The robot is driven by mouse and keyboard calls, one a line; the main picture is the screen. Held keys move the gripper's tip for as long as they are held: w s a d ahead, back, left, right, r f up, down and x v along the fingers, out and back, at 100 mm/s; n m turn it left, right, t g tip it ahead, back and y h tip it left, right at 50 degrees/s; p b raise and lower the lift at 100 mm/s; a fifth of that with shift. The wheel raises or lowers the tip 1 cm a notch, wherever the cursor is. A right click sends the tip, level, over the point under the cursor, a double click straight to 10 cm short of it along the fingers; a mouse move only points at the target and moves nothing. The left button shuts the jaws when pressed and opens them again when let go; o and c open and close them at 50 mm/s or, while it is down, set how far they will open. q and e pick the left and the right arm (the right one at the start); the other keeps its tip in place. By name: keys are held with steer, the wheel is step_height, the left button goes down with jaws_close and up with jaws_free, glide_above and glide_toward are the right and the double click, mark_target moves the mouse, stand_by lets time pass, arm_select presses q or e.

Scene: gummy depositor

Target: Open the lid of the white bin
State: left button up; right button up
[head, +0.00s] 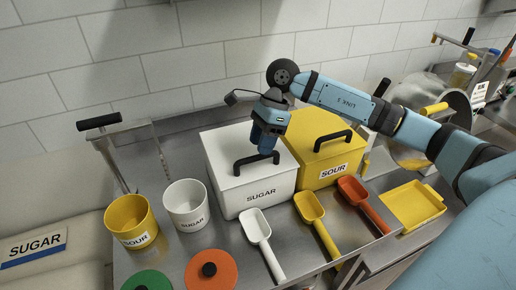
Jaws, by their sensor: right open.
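The white bin (230,192), labelled SUGAR, stands on the steel counter with its white lid (222,148) down on it. A black arched handle (243,166) sits on top of the lid. My right gripper (265,150) comes down from above, right at the handle, with its fingers open. I cannot tell whether the fingers straddle the handle or touch it. The gripper hides part of the handle and lid. My left gripper is not in view.
A yellow SOUR bin (312,128) stands close on the right. White (269,250), yellow (321,230) and orange (365,209) scoops lie in front. A white cup (186,208) and a yellow cup (131,224) stand on the left. The tiled wall is behind.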

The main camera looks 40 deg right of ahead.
steer(key=shift+x, duration=1.5)
jaws_close()
